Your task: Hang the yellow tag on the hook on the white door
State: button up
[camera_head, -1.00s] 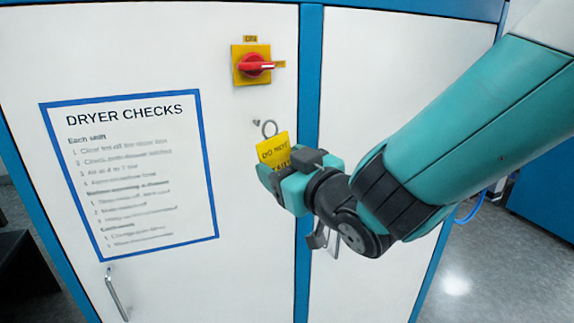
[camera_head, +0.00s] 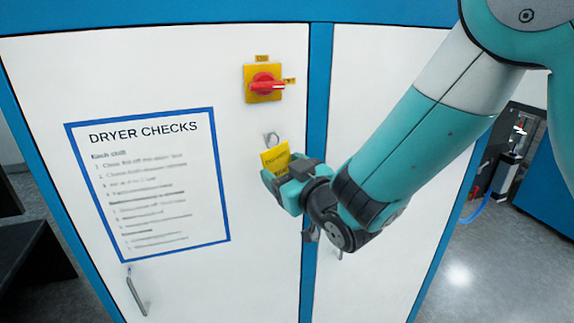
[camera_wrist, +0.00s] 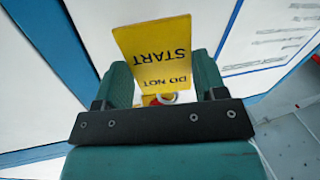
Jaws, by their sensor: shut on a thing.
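The yellow tag (camera_head: 275,158) is held tilted in front of the white door (camera_head: 190,75), with its metal ring (camera_head: 272,138) at the top. In the wrist view the tag (camera_wrist: 155,50) shows black lettering upside down between the fingers. My gripper (camera_head: 285,180) is shut on the tag's lower part; its fingers also show in the wrist view (camera_wrist: 162,82). The small hook lies at or behind the ring in the head view. I cannot tell whether the ring is around the hook or only in front of it.
A red rotary switch on a yellow plate (camera_head: 265,85) sits on the door just above the ring. A blue-framed notice (camera_head: 150,185) is to the left, with a door handle (camera_head: 136,290) below it. A blue post (camera_head: 317,90) runs just right of the tag.

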aim_at(284, 171)
jog(key=shift+w+a+p, duration=0.15)
jog(key=shift+w+p, duration=0.35)
jog(key=shift+p, duration=0.3)
jog(key=shift+r, duration=0.1)
jog(key=w+p, duration=0.1)
jog(key=p, duration=0.5)
jog(key=shift+w+a, duration=0.1)
jog(key=shift+a, duration=0.1)
jog(key=p, duration=0.2)
jog(key=shift+w+a+f+p, duration=0.1)
jog(key=shift+w+f+p, duration=0.25)
jog(key=shift+w+p, duration=0.05)
jog(key=shift+w+f+p, duration=0.1)
jog(key=shift+f+p, duration=0.05)
jog(key=shift+p, duration=0.15)
jog(key=shift+w+f, duration=0.15)
jog(key=shift+f, duration=0.05)
